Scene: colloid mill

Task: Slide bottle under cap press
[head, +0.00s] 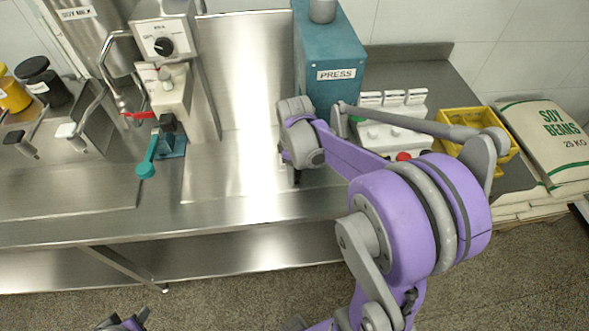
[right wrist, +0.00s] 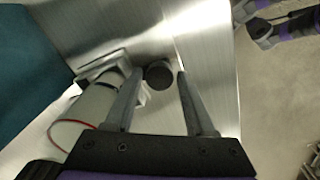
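The teal cap press (head: 330,75), labelled PRESS, stands on the steel bench; my right arm hides the area at its front. In the right wrist view, a dark round top (right wrist: 159,75), seemingly the bottle's cap, shows between the fingertips of my right gripper (right wrist: 160,73). The fingers are apart, with a narrow gap on each side of it. The bottle body is mostly hidden. A white cylinder with a red line (right wrist: 90,112) is just left of the fingers, beside the teal housing (right wrist: 30,60). My left gripper (head: 124,322) is barely in view at the bottom edge.
A teal-handled device (head: 165,148) and a dispenser with a dial (head: 165,45) stand left on the steel bench (head: 240,205). White units (head: 390,130), a yellow crate (head: 470,118) and a soy bean sack (head: 550,140) are right. The bench front is clear.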

